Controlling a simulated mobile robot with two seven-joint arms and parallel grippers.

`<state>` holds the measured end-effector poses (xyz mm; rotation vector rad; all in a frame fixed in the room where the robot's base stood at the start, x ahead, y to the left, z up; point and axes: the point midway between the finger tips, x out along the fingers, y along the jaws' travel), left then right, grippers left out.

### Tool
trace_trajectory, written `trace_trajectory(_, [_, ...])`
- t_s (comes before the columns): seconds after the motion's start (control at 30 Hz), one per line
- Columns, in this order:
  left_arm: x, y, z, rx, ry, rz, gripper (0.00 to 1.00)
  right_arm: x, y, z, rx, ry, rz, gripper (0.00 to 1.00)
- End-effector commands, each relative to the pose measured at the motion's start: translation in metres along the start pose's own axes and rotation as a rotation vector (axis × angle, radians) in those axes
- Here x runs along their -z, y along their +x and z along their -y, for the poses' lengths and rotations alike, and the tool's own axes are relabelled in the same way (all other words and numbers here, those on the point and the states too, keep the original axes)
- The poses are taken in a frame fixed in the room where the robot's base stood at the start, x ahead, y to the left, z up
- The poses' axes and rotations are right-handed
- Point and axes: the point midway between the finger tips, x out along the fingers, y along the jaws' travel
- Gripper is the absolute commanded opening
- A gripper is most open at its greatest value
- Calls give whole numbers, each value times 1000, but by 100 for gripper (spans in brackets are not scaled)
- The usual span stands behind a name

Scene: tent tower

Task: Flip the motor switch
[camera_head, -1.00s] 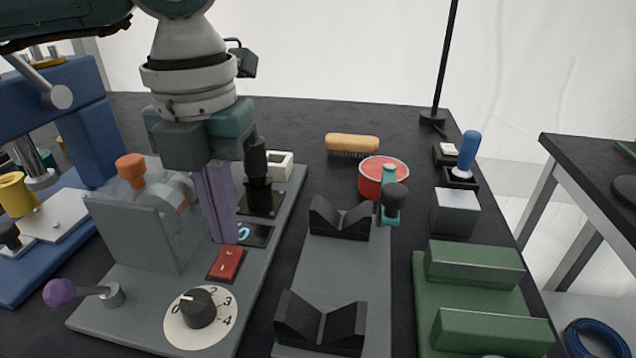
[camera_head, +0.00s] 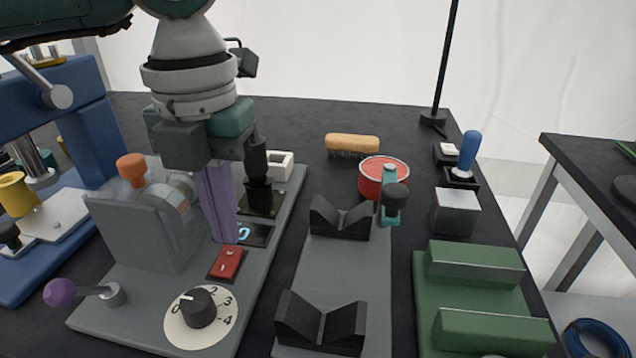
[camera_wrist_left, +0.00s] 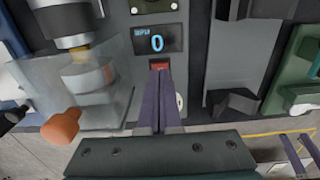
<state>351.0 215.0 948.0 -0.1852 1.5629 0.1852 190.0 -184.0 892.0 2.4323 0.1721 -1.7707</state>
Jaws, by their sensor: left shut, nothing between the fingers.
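The motor switch appears to be the red rocker (camera_head: 228,264) on the grey machine base, between the numbered dial and the small display. My left gripper (camera_head: 226,240) points down with its purple fingers shut and empty. Its tips are just behind the red rocker in the head view. In the left wrist view the shut fingers (camera_wrist_left: 162,78) overlap part of the red rocker (camera_wrist_left: 159,65). I cannot tell whether they touch it. The display (camera_wrist_left: 158,42) reads 0 in the wrist view.
A clear guard with an orange knob (camera_head: 131,167) stands left of the fingers. A black handle (camera_head: 257,165) stands close on their right. The numbered dial (camera_head: 200,307) and a purple-knobbed lever (camera_head: 60,292) are in front. Black V-blocks (camera_head: 340,218) stand to the right.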

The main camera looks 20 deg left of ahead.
Motion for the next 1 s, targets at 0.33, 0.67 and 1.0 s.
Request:
trace_trajectory(0.33, [0, 2, 0, 0, 0, 0, 0, 0, 1, 0, 0, 0, 0, 66])
trace_trajectory(0.67, [0, 7, 0, 0, 0, 0, 0, -2, 5, 0, 0, 0, 0, 66])
trace_trajectory(1.0, [0, 12, 0, 0, 0, 0, 0, -3, 9, 1, 2, 3, 0, 66])
